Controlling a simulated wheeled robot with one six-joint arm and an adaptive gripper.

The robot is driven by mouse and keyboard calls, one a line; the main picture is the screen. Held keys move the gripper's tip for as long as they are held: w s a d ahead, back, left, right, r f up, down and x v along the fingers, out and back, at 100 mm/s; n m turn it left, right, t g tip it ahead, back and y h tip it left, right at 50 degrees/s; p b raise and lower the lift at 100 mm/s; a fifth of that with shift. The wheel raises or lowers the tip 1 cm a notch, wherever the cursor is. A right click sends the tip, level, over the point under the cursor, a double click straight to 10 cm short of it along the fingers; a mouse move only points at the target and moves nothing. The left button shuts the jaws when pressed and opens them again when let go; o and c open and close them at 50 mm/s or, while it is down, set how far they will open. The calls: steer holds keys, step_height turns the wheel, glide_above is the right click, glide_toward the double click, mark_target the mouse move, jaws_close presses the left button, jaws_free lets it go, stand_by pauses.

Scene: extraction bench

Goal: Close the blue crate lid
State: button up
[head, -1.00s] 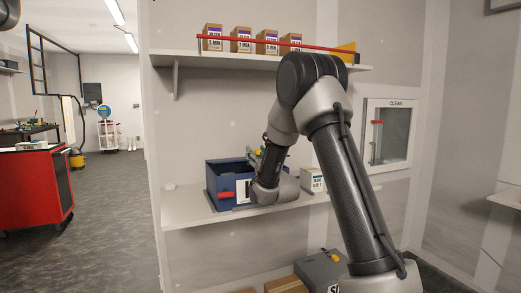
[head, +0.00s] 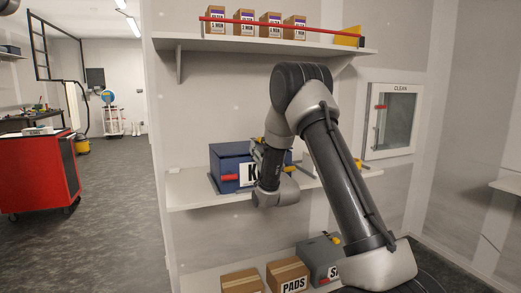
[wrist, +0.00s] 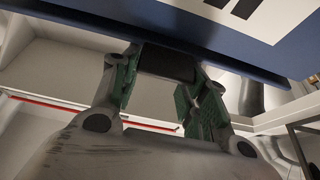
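The blue crate (head: 228,178) stands on the middle shelf, with a white label marked with a black K (head: 247,174) and a red handle (head: 229,178) at its front. Its blue lid (head: 229,149) looks level over the top, but my arm covers the right part, so I cannot tell if it sits fully shut. My gripper is at the crate's front right, partly hidden by my wrist in the head view. In the wrist view my gripper (wrist: 163,72) has its green-padded fingers apart, just under a blue panel edge (wrist: 205,45); contact is unclear.
The upper shelf (head: 205,41) holds several small cartons (head: 245,21) behind a red rail (head: 285,24). Below are cardboard boxes (head: 288,275) and a grey case (head: 318,256). A clear-fronted cabinet (head: 395,120) is at right; open floor lies left.

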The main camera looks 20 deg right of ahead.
steer(key=o, duration=0.4)
steer(key=v, duration=1.2)
steer(key=shift+d, duration=0.1)
steer(key=shift+c, duration=0.9)
steer(key=r, duration=0.3)
steer(key=s+r, duration=0.1)
steer(key=r, duration=0.5)
steer(key=shift+s+a+r, duration=0.2)
steer(key=shift+s+a, duration=0.05)
steer(key=shift+a, duration=0.05)
jaws_close()
steer(key=w+f+g, duration=0.1)
steer(key=w+f, duration=0.3)
steer(key=w, duration=0.6)
